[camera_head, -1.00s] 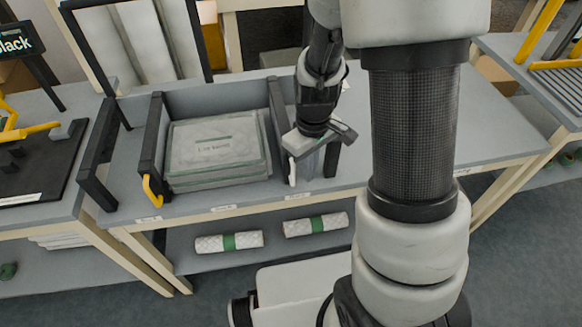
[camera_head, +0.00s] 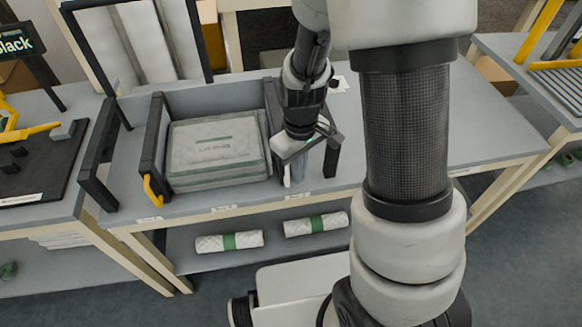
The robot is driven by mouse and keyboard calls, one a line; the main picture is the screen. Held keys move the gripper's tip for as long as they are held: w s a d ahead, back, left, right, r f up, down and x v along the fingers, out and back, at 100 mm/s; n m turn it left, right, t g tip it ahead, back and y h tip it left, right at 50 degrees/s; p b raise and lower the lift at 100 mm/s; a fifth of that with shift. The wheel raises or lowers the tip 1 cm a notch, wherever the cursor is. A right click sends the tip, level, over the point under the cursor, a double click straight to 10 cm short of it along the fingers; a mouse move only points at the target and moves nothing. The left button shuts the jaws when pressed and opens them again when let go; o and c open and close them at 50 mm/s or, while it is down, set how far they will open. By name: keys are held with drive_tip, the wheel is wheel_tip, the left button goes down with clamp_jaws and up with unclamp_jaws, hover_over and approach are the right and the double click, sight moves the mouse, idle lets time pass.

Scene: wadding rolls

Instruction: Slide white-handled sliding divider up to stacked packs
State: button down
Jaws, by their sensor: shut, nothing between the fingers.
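The stacked packs (camera_head: 216,150) lie flat in a dark-framed bay on the table. The white-handled sliding divider (camera_head: 272,105) stands just right of the packs, and any gap between them is too narrow to judge. Its white handle (camera_head: 287,174) shows at the front end. My gripper (camera_head: 303,160) is low at the divider's right side, close behind the handle. It is shut, and its fingertips are partly hidden by its own body, so I cannot tell whether it touches the divider.
A yellow-handled divider (camera_head: 152,150) stands left of the packs. A dark end frame (camera_head: 332,158) stands close to my gripper's right. White rolls with green bands (camera_head: 229,241) lie on the lower shelf. The table right of my arm is clear.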

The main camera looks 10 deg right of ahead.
drive_tip(key=shift+a, duration=1.05)
drive_tip(key=shift+d, duration=0.1)
wheel_tip(320, 180, up, 9)
drive_tip(key=d+p, duration=0.2)
drive_tip(key=p, duration=0.5)
drive_tip(key=shift+d, duration=0.2)
idle(0.6)
drive_tip(key=s+r+m+t+p, duration=0.2)
drive_tip(key=s+r, duration=0.2)
drive_tip(key=r, duration=0.6)
drive_tip(key=s+d+r+m+t+p, duration=0.1)
drive_tip(key=s+r, duration=0.3)
drive_tip(key=r, duration=0.6)
drive_tip(key=s+d+r+m+t+p, duration=0.1)
drive_tip(key=s+r+m+t+p, duration=0.1)
drive_tip(key=r, duration=0.8)
drive_tip(key=shift+s+r+m+t+p, duration=0.3)
drive_tip(key=shift+s+m+p, duration=0.2)
drive_tip(key=shift+s+p, duration=0.35)
